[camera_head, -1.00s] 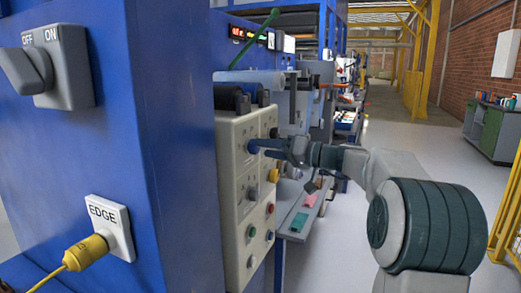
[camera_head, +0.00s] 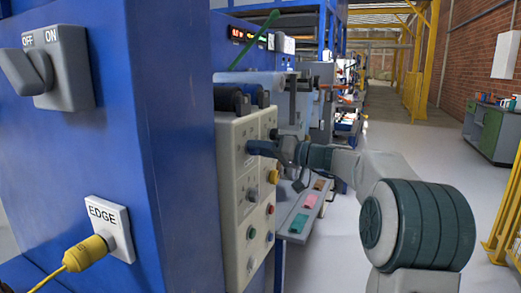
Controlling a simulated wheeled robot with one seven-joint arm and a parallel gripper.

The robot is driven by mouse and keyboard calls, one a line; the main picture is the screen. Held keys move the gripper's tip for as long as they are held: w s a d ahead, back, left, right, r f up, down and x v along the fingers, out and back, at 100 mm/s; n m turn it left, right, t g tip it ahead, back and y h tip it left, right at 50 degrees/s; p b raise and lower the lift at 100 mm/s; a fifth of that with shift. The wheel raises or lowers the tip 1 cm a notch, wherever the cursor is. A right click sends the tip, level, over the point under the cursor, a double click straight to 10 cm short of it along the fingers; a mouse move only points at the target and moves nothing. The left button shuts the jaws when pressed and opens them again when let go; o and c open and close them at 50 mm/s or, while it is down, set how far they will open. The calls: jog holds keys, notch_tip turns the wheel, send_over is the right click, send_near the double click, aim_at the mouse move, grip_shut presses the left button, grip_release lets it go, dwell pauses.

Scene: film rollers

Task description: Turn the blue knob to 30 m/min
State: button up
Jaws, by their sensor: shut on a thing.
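The blue knob (camera_head: 258,147) sticks out of the upper part of a cream control panel (camera_head: 231,190), seen at a steep angle. My gripper (camera_head: 277,149) reaches in from the right and is shut on the blue knob. The scale around the knob and the knob's exact angle are too small to read. A small red display (camera_head: 238,34) sits above on the machine; its digits are hard to make out. My arm runs back from the knob to the lower right.
A big blue cabinet with an OFF/ON switch (camera_head: 58,68) and a yellow EDGE plug (camera_head: 88,252) fills the left. A yellow fence (camera_head: 508,215) stands at right. The aisle floor between is clear.

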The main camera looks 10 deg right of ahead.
jog(key=shift+m, duration=0.3)
jog(key=m+p, duration=1.2)
jog(key=m, duration=0.7)
jog(key=shift+p, duration=0.3)
jog(key=o, duration=1)
